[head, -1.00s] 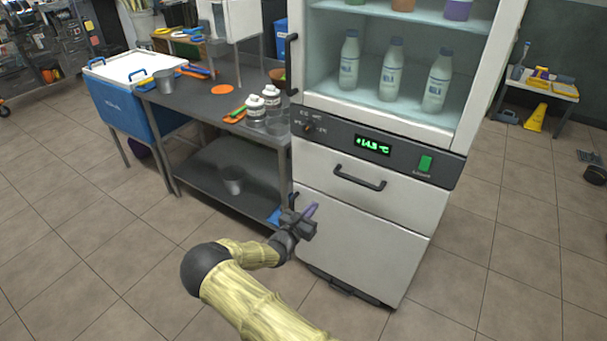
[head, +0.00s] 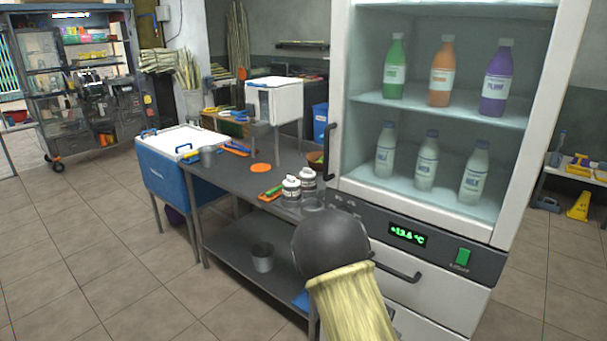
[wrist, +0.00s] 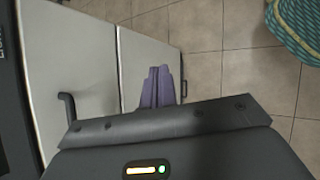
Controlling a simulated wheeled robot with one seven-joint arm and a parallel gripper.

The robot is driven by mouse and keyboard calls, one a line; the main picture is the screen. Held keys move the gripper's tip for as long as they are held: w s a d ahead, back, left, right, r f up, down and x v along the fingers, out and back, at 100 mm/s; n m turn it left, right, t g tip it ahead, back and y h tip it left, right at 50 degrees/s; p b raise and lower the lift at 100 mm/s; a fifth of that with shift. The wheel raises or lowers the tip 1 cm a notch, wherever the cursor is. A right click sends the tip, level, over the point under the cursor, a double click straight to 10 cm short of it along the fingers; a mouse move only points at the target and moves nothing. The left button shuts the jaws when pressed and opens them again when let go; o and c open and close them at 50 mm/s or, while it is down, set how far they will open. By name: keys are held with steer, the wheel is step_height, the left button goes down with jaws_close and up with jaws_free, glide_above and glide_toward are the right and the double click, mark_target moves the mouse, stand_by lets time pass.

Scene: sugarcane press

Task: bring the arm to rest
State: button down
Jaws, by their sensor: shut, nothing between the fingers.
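My arm (head: 350,290) rises from the bottom of the head view, its dark round joint in front of the fridge's lower part and the table's right end. My gripper is hidden behind it in the head view. In the wrist view my gripper (wrist: 158,85) shows two purple fingers pressed together, with nothing between them. The fingers stand before the white drawer and door fronts (wrist: 140,55) of the fridge; whether they touch cannot be told.
The fridge (head: 460,215) holds bottles on two shelves. Left of it a grey table (head: 225,175) carries white jars (head: 291,188) and a metal cup. A blue cooler (head: 165,185) stands further left. Tiled floor (head: 90,240) is free at left. A green striped round thing (wrist: 297,28) shows in the wrist view.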

steer(key=s+a+r+m+t+y, duration=0.1)
steer(key=s+a+r+m+y, duration=0.25)
steer(key=s+r+m, duration=0.3)
steer(key=s+a+r+m+t+y, duration=0.2)
steer(key=s+a+r+m+y, duration=0.1)
steer(key=s+r+m+y, duration=0.3)
step_height(320, 180, up, 15)
steer(key=s+n+h+p, duration=0.1)
steer(key=p, duration=1.3)
steer(key=shift+a+n+g+p, duration=0.15)
steer(key=shift+n+g+p, duration=0.15)
steer(key=shift+n+p, duration=0.05)
steer(key=shift+f, duration=0.1)
